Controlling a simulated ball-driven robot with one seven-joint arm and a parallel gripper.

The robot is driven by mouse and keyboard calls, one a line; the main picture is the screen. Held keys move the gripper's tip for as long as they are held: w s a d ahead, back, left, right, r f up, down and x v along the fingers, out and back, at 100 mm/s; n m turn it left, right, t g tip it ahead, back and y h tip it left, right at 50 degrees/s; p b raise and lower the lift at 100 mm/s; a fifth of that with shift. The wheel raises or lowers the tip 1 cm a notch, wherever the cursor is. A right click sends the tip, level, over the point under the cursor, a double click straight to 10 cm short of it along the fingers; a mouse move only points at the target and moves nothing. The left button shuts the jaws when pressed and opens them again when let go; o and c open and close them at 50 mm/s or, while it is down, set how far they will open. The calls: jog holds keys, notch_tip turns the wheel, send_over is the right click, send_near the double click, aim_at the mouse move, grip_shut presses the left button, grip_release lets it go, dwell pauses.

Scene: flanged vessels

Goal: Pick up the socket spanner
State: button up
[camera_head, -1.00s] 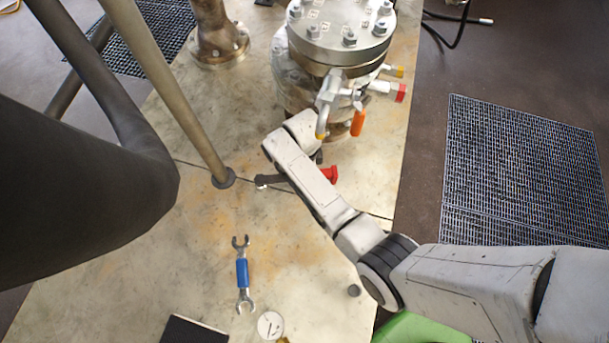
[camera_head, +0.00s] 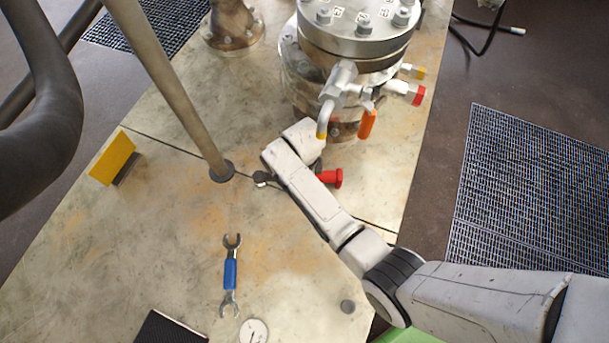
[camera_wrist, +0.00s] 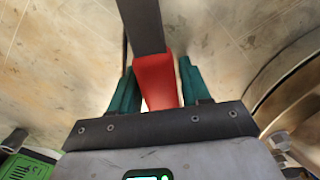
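A dark tool with a red end, which I take for the socket spanner, lies on the stained table by my arm. In the head view its red end (camera_head: 332,178) shows right of my arm and its dark shaft with a pale tip (camera_head: 263,180) left of it. In the wrist view the red end (camera_wrist: 157,82) sits between the teal fingers of my gripper (camera_wrist: 158,66), with the dark shaft running away upward. The fingers are very close to its sides; I cannot tell whether they press on it. My arm hides the gripper in the head view.
A flanged vessel (camera_head: 352,55) with a valve and orange handle (camera_head: 367,124) stands just behind my arm. A pole (camera_head: 178,90) stands to the left. A blue-handled open-ended spanner (camera_head: 230,274), round gauge (camera_head: 254,331), black item (camera_head: 168,328) and yellow plate (camera_head: 112,158) are on the table.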

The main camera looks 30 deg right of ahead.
grip_shut()
jog(key=shift+r, duration=0.1)
dwell(0.3)
